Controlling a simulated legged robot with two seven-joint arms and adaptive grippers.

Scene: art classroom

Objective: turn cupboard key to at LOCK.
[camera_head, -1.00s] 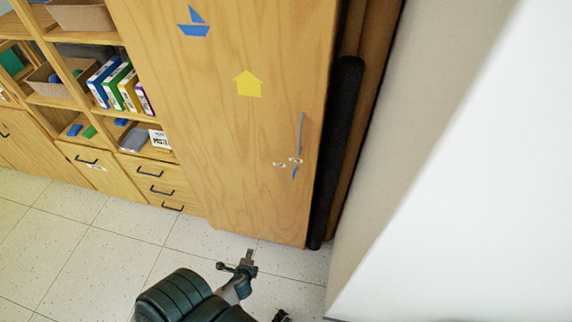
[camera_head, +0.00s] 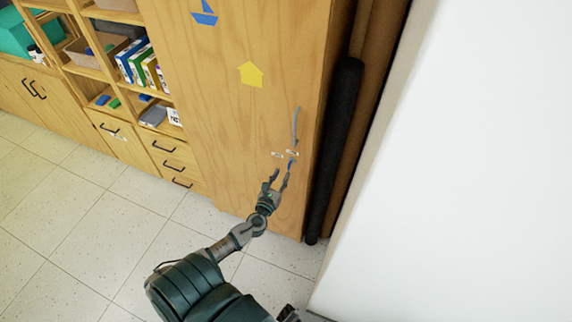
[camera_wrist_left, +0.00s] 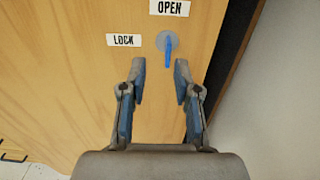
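The tall wooden cupboard (camera_head: 225,110) has a grey vertical handle (camera_head: 296,125) near its right edge. Below the handle are small white labels and the blue key (camera_head: 291,164). In the left wrist view the blue key (camera_wrist_left: 168,52) hangs from a round grey lock plate (camera_wrist_left: 167,41). It points roughly down. The OPEN label (camera_wrist_left: 170,8) is above the plate and the LOCK label (camera_wrist_left: 123,40) is to its left. My left gripper (camera_head: 279,174) is open and empty, just below the key. Its fingertips (camera_wrist_left: 160,66) are spread, with the key's lower end between or just beyond them. Contact cannot be told.
Shelves with books (camera_head: 140,62) and drawers (camera_head: 173,165) stand left of the cupboard. A dark roll (camera_head: 334,145) stands along the cupboard's right side. A white wall (camera_head: 455,170) is at the right. The tiled floor (camera_head: 60,225) is clear.

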